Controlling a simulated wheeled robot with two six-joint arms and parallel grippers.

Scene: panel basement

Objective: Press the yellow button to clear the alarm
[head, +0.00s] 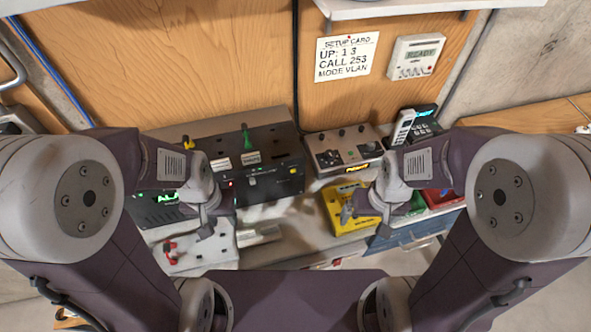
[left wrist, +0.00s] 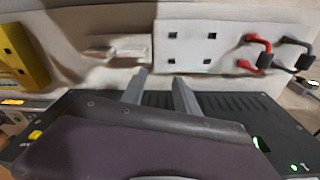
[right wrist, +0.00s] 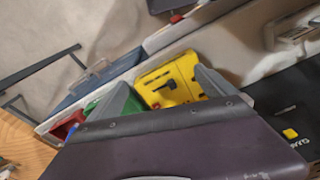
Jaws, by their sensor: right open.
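A small yellow button (head: 293,171) sits on the front right of a black box (head: 262,177). It also shows at the lower left of the left wrist view (left wrist: 35,134) and at the right edge of the right wrist view (right wrist: 290,133). A green display (head: 168,197) with partly hidden text is behind my left arm. My left gripper (head: 207,228) is open and empty, left of the button, above the front of the bench. My right gripper (head: 352,214) is open and empty, right of the button, near a yellow case (head: 345,219). Neither gripper touches the button.
A grey control box (head: 343,150) with knobs stands right of the black box. A green lever (head: 245,133) rises from the black box. A white plate with red clips (head: 172,252) lies front left. A handset (head: 403,127) stands back right. A setup card (head: 346,57) hangs behind.

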